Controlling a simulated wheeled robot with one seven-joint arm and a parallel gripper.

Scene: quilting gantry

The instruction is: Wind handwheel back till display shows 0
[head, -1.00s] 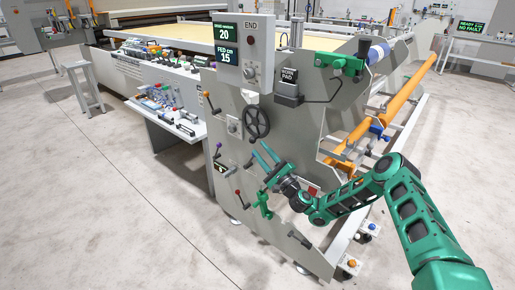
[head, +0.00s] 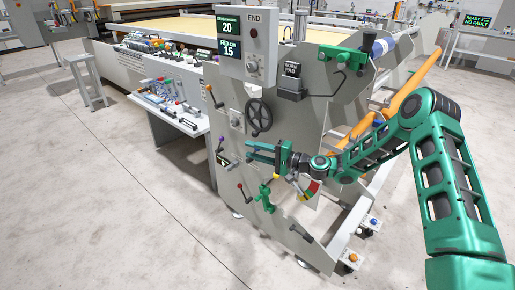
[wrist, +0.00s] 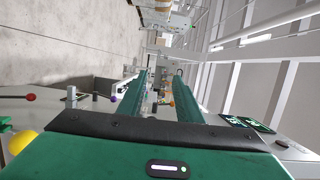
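The dark spoked handwheel (head: 258,115) is on the grey end plate of the machine, below the display box. The display box (head: 229,37) reads 20 on its upper screen and "FED cm 15" on its lower screen. Both screens show sideways in the wrist view (wrist: 248,124), too slanted to read. I cannot make out the handwheel there.
A purple-knobbed crank (head: 220,145) and a red-knobbed lever (head: 242,191) stick out left of and below my gripper. A green clamp (head: 265,198) is below. A grey box marked PAD (head: 292,82) is above right.

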